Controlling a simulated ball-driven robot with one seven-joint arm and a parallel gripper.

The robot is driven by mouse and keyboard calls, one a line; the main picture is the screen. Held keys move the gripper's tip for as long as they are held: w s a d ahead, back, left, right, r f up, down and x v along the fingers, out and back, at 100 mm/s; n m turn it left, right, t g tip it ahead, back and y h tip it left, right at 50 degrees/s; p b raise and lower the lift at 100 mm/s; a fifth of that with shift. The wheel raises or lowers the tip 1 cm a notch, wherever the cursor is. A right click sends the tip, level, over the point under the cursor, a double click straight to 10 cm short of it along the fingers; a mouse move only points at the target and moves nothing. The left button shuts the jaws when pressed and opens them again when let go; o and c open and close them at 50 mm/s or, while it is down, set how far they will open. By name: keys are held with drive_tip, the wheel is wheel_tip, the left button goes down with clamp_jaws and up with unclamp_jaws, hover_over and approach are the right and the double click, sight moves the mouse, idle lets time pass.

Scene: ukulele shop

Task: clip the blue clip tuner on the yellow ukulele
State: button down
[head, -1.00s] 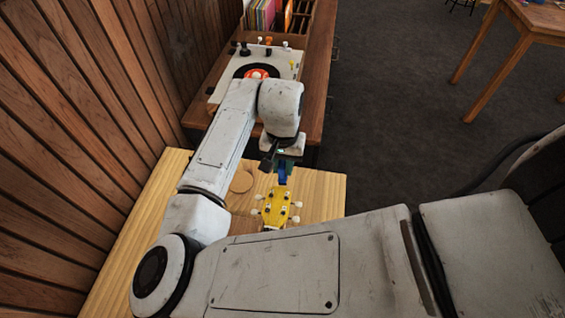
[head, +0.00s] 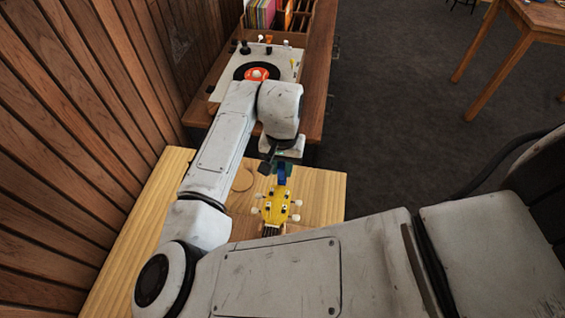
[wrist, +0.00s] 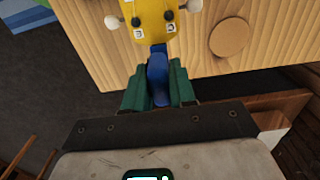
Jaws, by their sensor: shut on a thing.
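The yellow ukulele's headstock (head: 277,208), with pale tuning pegs, shows at the front of the wooden table in the head view. In the wrist view the headstock (wrist: 146,18) is at the top, its near end facing my gripper. My gripper (wrist: 158,72) has green fingers shut on the blue clip tuner (wrist: 158,80). The tuner's far end meets or overlaps the headstock's end edge; I cannot tell whether it is clipped around it. In the head view the tuner (head: 283,178) and my gripper (head: 281,168) are just beyond the headstock, and my arm partly hides the ukulele.
A round wooden disc (wrist: 229,37) lies on the light wooden table (head: 318,192) beside the headstock. A turntable (head: 232,86) stands on a darker cabinet behind. A plank wall (head: 70,130) bounds the left. Dark open floor (head: 400,120) lies right.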

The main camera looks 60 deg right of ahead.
drive_tip(key=shift+s+a, duration=0.25)
drive_tip(key=shift+a, duration=0.35)
drive_tip(key=shift+s+a, duration=0.2)
drive_tip(key=shift+a, duration=0.35)
idle(1.4)
drive_tip(key=c, duration=0.8)
unclamp_jaws()
drive_tip(key=shift+c, duration=0.2)
drive_tip(key=shift+r, duration=0.15)
wheel_tip(320, 180, up, 11)
drive_tip(key=shift+f+b, duration=0.2)
drive_tip(key=shift+b, duration=0.2)
